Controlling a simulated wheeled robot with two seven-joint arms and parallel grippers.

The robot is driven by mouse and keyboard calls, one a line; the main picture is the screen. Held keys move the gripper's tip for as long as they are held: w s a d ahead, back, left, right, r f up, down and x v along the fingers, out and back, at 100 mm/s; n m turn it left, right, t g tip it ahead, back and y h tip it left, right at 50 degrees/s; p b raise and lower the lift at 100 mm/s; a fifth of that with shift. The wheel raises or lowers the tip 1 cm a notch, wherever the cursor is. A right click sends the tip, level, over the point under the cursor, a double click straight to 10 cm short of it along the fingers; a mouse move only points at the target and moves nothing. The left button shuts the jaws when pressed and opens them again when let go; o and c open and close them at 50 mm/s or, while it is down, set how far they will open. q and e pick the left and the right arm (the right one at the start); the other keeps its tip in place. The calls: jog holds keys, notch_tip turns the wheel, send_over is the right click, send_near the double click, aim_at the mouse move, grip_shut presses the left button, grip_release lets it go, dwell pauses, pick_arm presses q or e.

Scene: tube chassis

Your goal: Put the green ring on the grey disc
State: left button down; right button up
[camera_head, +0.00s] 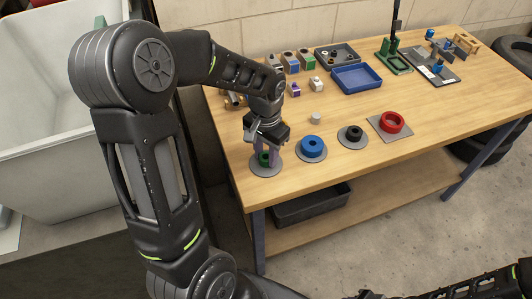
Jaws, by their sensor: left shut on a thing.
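The green ring (264,159) is between the fingers of my left gripper (264,154), which is shut on it. The gripper points down and hides much of the ring. The ring is over the middle of a grey disc (270,171) near the front left corner of the table. I cannot tell whether the ring touches this disc. My right arm shows only in part at the bottom right edge, and its jaw state cannot be made out.
To the right, a blue ring (312,143), a black ring (354,132) and a red ring (393,121) rest on grey plates. A small pale cylinder (315,118) stands behind. A blue tray (357,78) and several blocks are farther back. The right front tabletop (450,115) is clear.

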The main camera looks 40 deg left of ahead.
pick_arm(q)
jog(key=c, duration=1)
grip_release()
jog(key=shift+f, duration=0.1)
notch_tip(320, 180, up, 12)
jog(key=shift+r, duration=0.2)
